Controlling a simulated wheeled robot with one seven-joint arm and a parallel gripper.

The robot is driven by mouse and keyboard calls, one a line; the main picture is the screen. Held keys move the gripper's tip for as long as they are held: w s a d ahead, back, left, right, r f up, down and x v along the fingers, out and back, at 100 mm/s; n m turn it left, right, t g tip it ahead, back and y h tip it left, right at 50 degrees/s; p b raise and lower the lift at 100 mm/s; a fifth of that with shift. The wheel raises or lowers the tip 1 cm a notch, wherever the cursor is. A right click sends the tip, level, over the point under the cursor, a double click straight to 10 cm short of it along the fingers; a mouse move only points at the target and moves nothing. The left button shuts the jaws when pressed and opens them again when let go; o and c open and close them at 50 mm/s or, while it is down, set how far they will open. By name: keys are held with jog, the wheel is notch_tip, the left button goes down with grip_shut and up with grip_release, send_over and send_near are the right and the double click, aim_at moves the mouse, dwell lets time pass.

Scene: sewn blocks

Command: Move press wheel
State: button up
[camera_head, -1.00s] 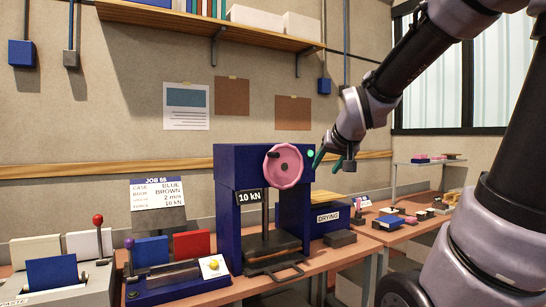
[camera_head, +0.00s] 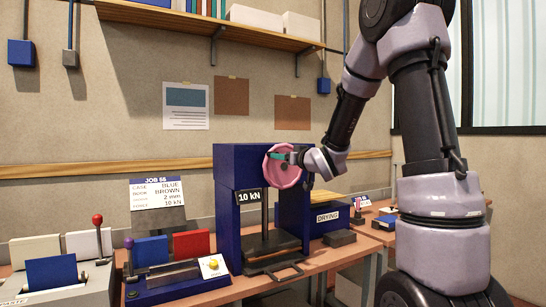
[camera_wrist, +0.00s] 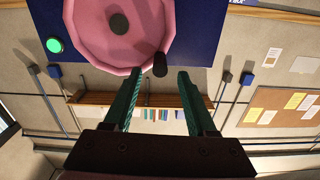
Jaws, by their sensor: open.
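The pink press wheel (camera_head: 284,177) is on the front of the blue press (camera_head: 233,160). In the wrist view the wheel (camera_wrist: 118,25) fills the top, with a dark hub at its middle and a dark handle knob (camera_wrist: 160,65) near its rim. My gripper (camera_head: 278,156) is in front of the wheel's upper part, its green fingers pointing left. In the wrist view my gripper (camera_wrist: 157,76) is open, and the knob shows between the two fingertips. I cannot tell whether either finger touches it. A green button (camera_wrist: 54,45) is beside the wheel.
The press has a dark platen area (camera_head: 272,242) with a front handle (camera_head: 277,272). A blue box marked DRYING (camera_head: 308,216) stands to its right. A creaser with a yellow button (camera_head: 212,266) stands to its left. My arm covers much of the right side.

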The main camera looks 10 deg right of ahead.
jog(key=x, duration=0.7)
jog(key=c, duration=0.9)
grip_shut()
